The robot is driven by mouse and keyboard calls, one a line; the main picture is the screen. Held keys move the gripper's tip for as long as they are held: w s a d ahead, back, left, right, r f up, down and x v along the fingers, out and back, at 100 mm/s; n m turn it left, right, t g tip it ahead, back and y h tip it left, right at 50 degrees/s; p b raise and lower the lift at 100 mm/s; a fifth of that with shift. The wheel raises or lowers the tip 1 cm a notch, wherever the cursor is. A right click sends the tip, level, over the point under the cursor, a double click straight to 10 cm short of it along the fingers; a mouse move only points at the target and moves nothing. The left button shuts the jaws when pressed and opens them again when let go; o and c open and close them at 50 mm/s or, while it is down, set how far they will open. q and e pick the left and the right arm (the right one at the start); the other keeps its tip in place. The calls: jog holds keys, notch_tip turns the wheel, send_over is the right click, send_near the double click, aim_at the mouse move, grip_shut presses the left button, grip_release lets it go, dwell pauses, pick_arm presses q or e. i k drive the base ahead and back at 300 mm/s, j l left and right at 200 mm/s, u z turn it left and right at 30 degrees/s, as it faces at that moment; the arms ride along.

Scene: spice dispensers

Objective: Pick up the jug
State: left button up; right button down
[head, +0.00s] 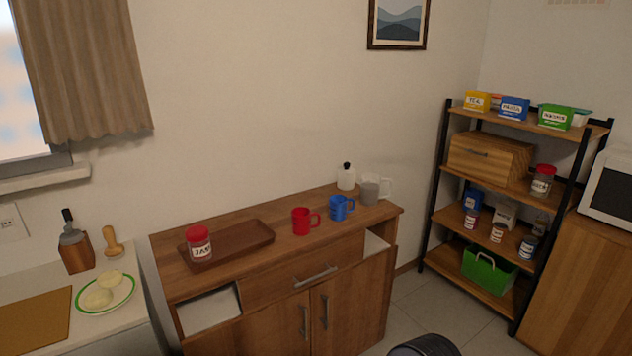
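A jug (370,191) with a grey body and a pale handle on its right side stands upright at the back right of the wooden sideboard (232,265). It is behind and to the right of a blue mug (339,208). A white bottle with a black top (346,177) stands close to its left. Neither of my grippers is in view. A dark rounded shape shows at the bottom edge, and I cannot tell which part it is.
A red mug (301,221) stands left of the blue one. A brown tray (255,236) holds a red-lidded jar (198,244). A shelf rack (446,178) stands at the right. A counter with a green-rimmed plate (124,298) is at the left.

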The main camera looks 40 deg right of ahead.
aim_at(370, 183)
jog(key=z, duration=1.6)
